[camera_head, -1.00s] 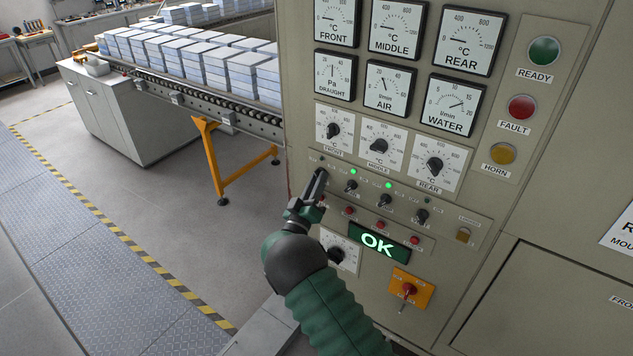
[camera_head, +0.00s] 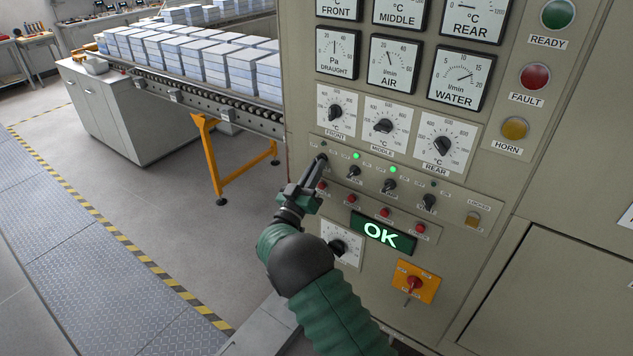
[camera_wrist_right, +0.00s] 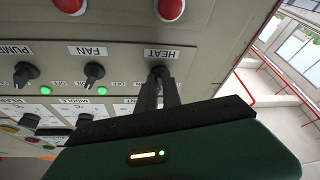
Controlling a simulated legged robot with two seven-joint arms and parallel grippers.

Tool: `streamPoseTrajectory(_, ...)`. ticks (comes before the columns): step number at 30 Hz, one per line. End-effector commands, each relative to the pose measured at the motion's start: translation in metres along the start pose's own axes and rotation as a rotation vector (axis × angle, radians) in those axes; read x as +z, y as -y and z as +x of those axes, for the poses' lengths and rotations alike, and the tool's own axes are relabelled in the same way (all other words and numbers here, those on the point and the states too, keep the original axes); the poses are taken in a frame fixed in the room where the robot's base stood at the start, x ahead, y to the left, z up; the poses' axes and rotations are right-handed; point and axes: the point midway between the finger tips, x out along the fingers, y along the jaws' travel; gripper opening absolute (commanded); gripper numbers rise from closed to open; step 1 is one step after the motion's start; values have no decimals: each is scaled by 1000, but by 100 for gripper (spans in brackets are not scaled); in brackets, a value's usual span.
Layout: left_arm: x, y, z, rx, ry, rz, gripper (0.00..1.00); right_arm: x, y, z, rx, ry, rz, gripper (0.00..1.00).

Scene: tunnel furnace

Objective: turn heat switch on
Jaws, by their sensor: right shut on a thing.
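The heat switch (camera_wrist_right: 158,72) is a small black knob by the HEAT label in the right wrist view. My right gripper (camera_wrist_right: 158,80) has both fingers closed around this knob. In the head view the right gripper (camera_head: 320,162) reaches the left end of the switch row and its fingers mostly hide the heat switch. The small lamp above it (camera_head: 323,144) looks dark. The fan switch (camera_wrist_right: 93,72) and pump switch (camera_wrist_right: 26,75) sit beside it, each with a lit green lamp. My left gripper is not in view.
Small red buttons (camera_head: 352,205) and a green OK display (camera_head: 383,233) lie just below the switch row. Three temperature dials (camera_head: 383,125) are above it. An orange plate with a red switch (camera_head: 415,283) is lower right. Floor left of the cabinet is clear.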

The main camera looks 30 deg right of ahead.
Motion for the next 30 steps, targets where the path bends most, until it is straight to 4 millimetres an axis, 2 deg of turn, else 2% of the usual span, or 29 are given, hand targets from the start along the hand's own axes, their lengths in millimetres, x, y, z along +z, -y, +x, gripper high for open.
streamPoseTrajectory(1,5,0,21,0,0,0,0,2,3,-1,20,-14,48,0)
streamPoseTrajectory(3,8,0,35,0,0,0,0,2,4,-1,45,-16,109,0)
streamPoseTrajectory(15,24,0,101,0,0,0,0,-1,4,1,190,-16,459,0)
streamPoseTrajectory(21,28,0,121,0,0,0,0,-4,4,2,256,-15,623,0)
streamPoseTrajectory(30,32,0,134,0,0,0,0,-8,3,4,330,-14,801,0)
